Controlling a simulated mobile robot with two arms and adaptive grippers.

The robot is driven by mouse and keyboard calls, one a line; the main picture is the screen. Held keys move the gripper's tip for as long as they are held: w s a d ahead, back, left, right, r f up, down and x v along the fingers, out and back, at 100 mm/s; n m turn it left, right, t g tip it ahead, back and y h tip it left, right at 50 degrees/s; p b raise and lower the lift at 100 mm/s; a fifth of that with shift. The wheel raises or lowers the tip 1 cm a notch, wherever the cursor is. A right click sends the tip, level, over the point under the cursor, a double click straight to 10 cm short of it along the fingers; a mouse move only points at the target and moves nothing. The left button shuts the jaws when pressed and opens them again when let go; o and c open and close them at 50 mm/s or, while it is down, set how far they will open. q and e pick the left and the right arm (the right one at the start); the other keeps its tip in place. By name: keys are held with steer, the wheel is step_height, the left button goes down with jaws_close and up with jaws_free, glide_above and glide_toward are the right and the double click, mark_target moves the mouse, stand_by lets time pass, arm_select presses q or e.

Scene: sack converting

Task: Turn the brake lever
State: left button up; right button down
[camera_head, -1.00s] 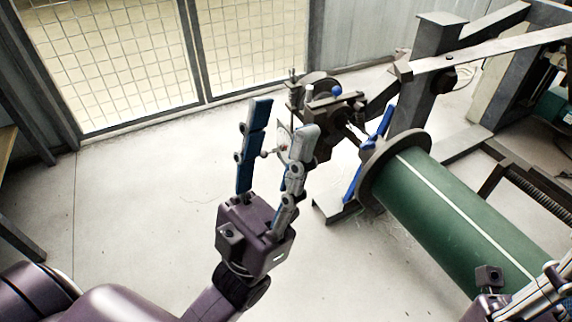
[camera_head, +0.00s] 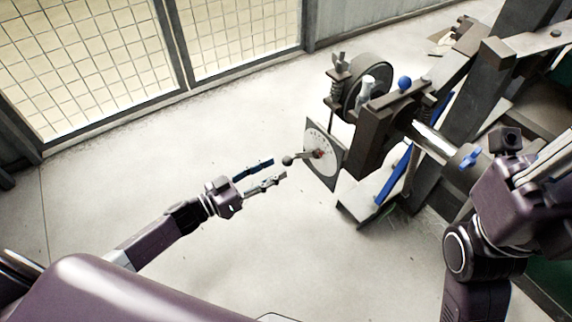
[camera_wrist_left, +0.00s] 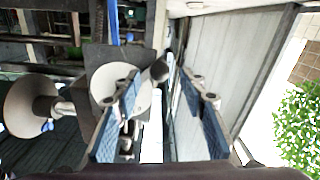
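The brake lever (camera_head: 303,157) is a short arm with a dark ball knob, set on a red hub in the middle of a pale round dial on a square plate (camera_head: 326,168). Its knob points left toward my left gripper (camera_head: 279,168), which is open and empty just short of it. In the left wrist view the knob (camera_wrist_left: 160,70) shows in the gap between the two blue-padded fingers (camera_wrist_left: 162,85), beyond their tips, with no clear contact. My right gripper (camera_head: 535,165) is at the right, by the roll shaft; its fingertips are partly cut off.
The brake unit (camera_head: 372,140) behind the dial carries a wheel (camera_head: 368,85), a grey knob and a blue ball (camera_head: 404,83). A steel frame (camera_head: 465,85) and a shaft (camera_head: 435,140) stand to the right. The floor (camera_head: 110,170) at left is clear before the mesh gate (camera_head: 90,50).

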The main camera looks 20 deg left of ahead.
mark_target(283, 164)
arm_select(q)
steer(key=b+x, duration=0.1)
steer(key=x, duration=0.4)
steer(key=shift+b, duration=0.35)
jaws_close()
